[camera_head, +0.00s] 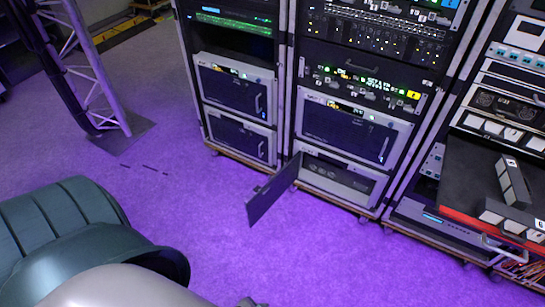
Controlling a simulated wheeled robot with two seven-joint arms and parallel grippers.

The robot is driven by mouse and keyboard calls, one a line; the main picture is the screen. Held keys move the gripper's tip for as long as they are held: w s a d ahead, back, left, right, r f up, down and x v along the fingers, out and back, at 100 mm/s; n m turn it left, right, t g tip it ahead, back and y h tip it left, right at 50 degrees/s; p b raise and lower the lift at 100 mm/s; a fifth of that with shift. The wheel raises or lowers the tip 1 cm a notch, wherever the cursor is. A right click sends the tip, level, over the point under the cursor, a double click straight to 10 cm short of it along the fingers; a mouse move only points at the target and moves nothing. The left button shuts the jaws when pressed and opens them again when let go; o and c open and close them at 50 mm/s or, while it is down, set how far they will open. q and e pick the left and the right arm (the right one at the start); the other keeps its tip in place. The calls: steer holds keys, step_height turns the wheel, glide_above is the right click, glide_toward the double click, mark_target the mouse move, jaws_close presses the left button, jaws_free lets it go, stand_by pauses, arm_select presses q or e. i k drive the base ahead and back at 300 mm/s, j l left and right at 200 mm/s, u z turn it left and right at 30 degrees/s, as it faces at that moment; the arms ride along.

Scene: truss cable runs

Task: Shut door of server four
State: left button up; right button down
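A server with an open door sits at the bottom of the middle rack. Its grey body (340,180) shows an uncovered front with round parts inside. Its dark door (273,191) is swung wide open and sticks out over the purple floor from the server's left side. I cannot read a number on it. Neither of my grippers can be made out. A small dark piece shows at the bottom edge, too cut off to identify.
Closed servers sit above the open one (352,130) and in the left rack (237,88). The right rack holds an extended black shelf (475,180) with boxy items. A truss tower (95,70) stands at left. Purple floor (210,205) before the racks is clear.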

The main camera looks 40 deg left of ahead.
mark_target(258, 206)
steer(key=i+j+z, duration=0.2)
steer(key=j, duration=0.75)
steer(key=j+z, duration=0.2)
steer(key=j, duration=0.75)
steer(key=k+j+z, duration=0.15)
steer(key=j, duration=0.8)
steer(key=j+z, duration=0.2)
steer(key=j, duration=0.75)
